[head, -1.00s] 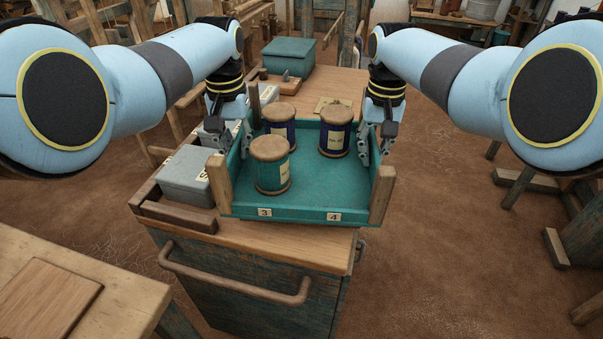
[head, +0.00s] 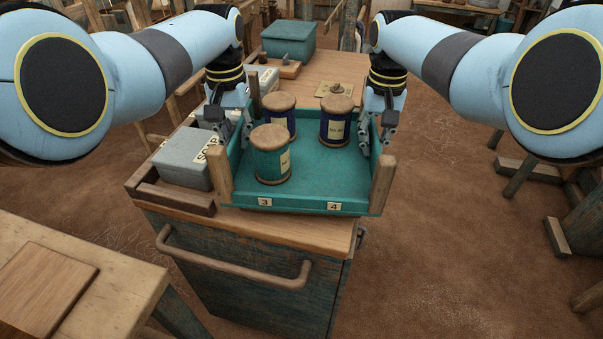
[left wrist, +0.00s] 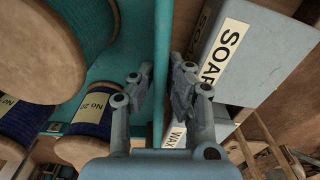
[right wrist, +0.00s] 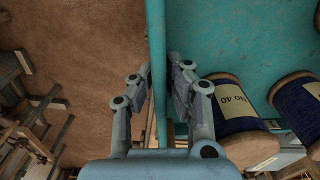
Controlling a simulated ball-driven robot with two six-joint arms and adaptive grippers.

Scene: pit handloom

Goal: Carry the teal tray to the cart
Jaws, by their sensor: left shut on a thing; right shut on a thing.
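The teal tray (head: 320,185) has wooden corner posts and labels 3 and 4 on its front wall. It is over the front of the wood-topped cart (head: 290,230); I cannot tell whether its base touches. It holds a teal-thread spool (head: 271,158) at front left and two dark blue spools (head: 279,122) (head: 337,125) behind. My left gripper (head: 236,130) is shut on the left wall, also seen in the left wrist view (left wrist: 160,80). My right gripper (head: 376,133) is shut on the right wall, also seen in the right wrist view (right wrist: 160,80).
A grey box (head: 180,162) marked SOAP in the left wrist view stands close left of the tray, inside a wooden rail. Behind are a plate with a knob (head: 335,90), a weight board (head: 283,69) and a teal box (head: 288,38). A workbench (head: 100,265) is at lower left.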

